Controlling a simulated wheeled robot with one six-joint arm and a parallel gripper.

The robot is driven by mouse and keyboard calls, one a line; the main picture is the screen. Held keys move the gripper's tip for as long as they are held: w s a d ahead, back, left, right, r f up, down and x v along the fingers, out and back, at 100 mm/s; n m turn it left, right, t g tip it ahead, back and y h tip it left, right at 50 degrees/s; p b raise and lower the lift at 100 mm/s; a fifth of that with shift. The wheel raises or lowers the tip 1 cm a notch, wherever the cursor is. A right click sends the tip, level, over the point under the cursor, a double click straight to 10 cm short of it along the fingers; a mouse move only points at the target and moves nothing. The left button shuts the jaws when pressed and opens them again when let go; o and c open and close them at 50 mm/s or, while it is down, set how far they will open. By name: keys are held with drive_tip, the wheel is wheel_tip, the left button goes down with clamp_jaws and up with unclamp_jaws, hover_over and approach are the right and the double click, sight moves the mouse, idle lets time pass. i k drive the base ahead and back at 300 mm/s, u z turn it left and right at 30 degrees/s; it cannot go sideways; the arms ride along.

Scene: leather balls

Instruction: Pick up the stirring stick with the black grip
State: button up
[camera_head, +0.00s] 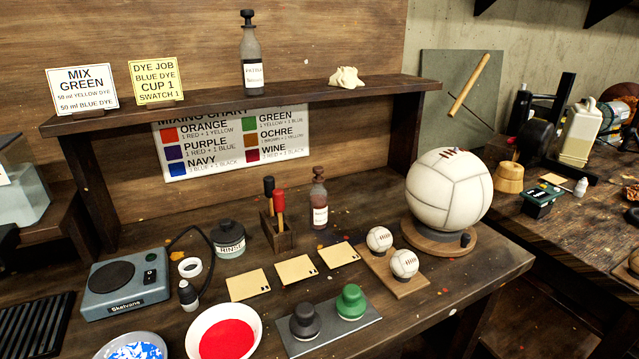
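A stirring stick with a black grip (268,187) stands upright in a small wooden holder (284,242) near the middle of the bench. A second stick with a red grip (279,203) stands in the same holder, just in front and slightly to the right, partly overlapping the black-gripped one. The lower parts of both sticks are hidden by the holder. My gripper is not in view.
A brown bottle (319,205) stands close right of the holder, and a rinse jar (229,239) stands left. Several tan cards lie in front, with a red dye bowl (224,336) nearer. A shelf (230,108) overhangs behind. A large white ball (448,190) sits right.

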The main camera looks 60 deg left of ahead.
sight(269, 181)
drive_tip(key=i, duration=0.5)
drive_tip(key=u, duration=2.75)
drive_tip(key=i, duration=0.5)
